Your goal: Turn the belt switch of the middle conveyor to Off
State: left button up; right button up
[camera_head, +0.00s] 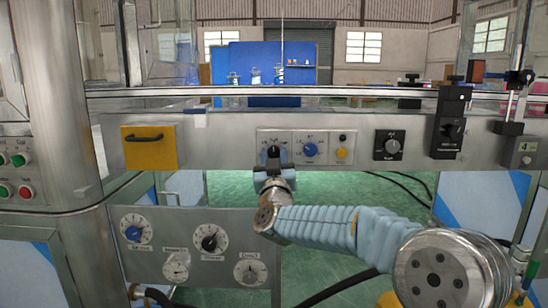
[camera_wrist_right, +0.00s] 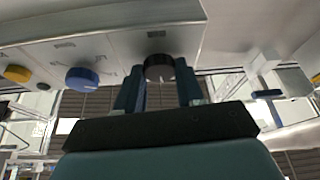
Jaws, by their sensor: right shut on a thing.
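The switch panel (camera_head: 326,138) is set in the grey front rail of the conveyor. Its black knob (camera_head: 273,151) is at the panel's left, beside a blue knob (camera_head: 310,149). My right gripper (camera_head: 272,168) reaches up to the black knob from below. In the right wrist view, the black knob (camera_wrist_right: 159,67) sits between the fingers of my right gripper (camera_wrist_right: 159,86), which are shut on it. A white pointer line shows on the knob. The panel lettering is too small to read. My left gripper is not in view.
A black-plated knob (camera_head: 390,145) and a tall black unit (camera_head: 450,122) stand farther right. A yellow box with a handle (camera_head: 149,148) is at left. A dial panel (camera_head: 190,246) is below.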

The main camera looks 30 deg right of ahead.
jog(key=n+y, duration=0.1)
jog(key=n, duration=0.2)
jog(key=n+t+y+p, duration=0.1)
jog(key=n+y, duration=0.1)
jog(key=n, duration=0.1)
jog(key=shift+d+r, duration=0.1)
jog(key=shift+s+n+y+p, duration=0.1)
jog(key=shift+n+y+p, duration=1)
jog(key=shift+n, duration=1.9)
jog(key=shift+y+b, duration=0.3)
jog(key=o, duration=1)
jog(key=shift+o, duration=0.2)
jog(key=b+v, duration=0.1)
jog(key=v, duration=1.2)
jog(key=shift+s, duration=0.45)
jog(key=shift+r, duration=0.1)
